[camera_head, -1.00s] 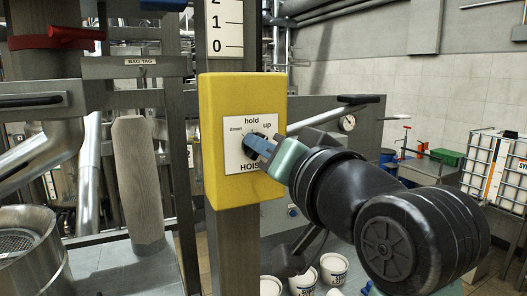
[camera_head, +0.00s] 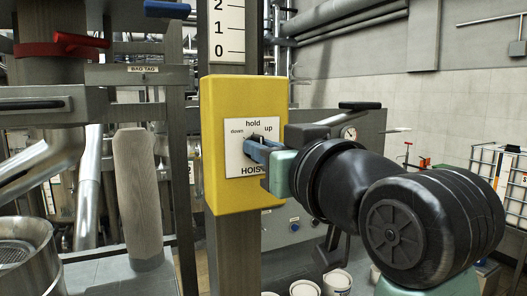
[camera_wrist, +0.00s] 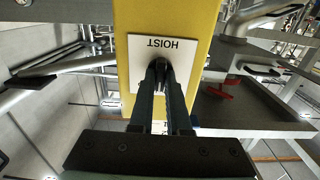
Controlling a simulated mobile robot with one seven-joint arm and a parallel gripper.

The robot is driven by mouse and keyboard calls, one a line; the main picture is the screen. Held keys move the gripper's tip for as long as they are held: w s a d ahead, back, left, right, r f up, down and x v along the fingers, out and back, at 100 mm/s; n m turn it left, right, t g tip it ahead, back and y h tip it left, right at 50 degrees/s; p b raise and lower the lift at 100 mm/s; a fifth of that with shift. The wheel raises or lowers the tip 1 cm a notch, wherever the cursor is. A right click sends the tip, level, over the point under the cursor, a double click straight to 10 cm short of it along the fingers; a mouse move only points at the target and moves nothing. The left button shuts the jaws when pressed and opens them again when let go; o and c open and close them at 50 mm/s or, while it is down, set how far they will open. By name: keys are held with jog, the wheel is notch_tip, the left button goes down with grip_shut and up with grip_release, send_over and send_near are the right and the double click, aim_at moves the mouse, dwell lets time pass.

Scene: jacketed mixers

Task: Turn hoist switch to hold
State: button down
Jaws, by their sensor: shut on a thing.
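The hoist switch is a yellow box (camera_head: 222,100) on a grey post, with a white label plate (camera_head: 239,165) reading "down", "hold", "up" and "HOIST". Its dark knob sits mid-plate and shows between my fingers in the wrist view (camera_wrist: 160,69). My gripper (camera_head: 253,143) comes in from the right and its blue-grey fingers are shut on the knob. In the wrist view the plate (camera_wrist: 141,52) appears upside down. The fingers cover most of the knob, so I cannot tell which word it points to.
A grey pipe with a black-handled lever (camera_head: 360,105) and a round gauge (camera_head: 349,132) are behind my wrist. A red-handled valve (camera_head: 80,42) and a steel vessel (camera_head: 30,250) stand at left. White tubs (camera_head: 337,282) sit below.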

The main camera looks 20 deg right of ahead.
dwell(0.3)
jog(key=c, duration=0.9)
grip_release()
jog(key=s, duration=1.3)
jog(key=shift+d+p, duration=0.2)
jog(key=shift+p, duration=0.1)
jog(key=w+a+r+t+b, duration=0.25)
jog(key=w+a+t, duration=0.25)
jog(key=a, duration=0.3)
jog(key=s+a+t, duration=0.1)
jog(key=a, duration=0.2)
jog(key=s+a+r+t+b, duration=0.1)
jog(key=s+a+t, duration=0.1)
jog(key=s+a+r+t, duration=0.1)
jog(key=a, duration=0.2)
jog(key=shift+s+a+h+b, duration=0.15)
jog(key=shift+a+h+b, duration=0.15)
jog(key=shift+a, duration=0.05)
